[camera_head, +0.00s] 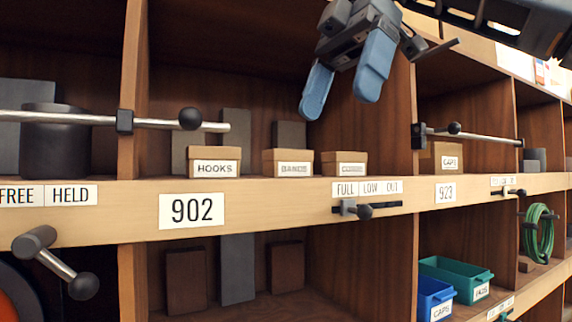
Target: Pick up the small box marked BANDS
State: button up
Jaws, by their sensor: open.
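The small tan box marked BANDS (288,162) stands on the shelf of the bay numbered 902, between two similar boxes. My gripper (338,100) hangs in the upper middle of the view, with its blue fingers apart and nothing between them. It is above the BANDS box in the picture, a little to the right, and not touching it. How far it is from the box in depth I cannot tell.
A HOOKS box (213,163) stands left of BANDS, and another box (344,163) with a hard-to-read label stands right. A metal rod with a black knob (190,118) extends from the left post. Dark blocks (236,135) stand behind. Blue (434,298) and green (456,277) bins sit lower right.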

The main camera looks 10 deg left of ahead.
aim_at(276, 163)
jog(key=i+j, duration=0.15)
jog(key=i, duration=0.25)
jog(key=i+j, duration=0.15)
jog(key=i, duration=0.3)
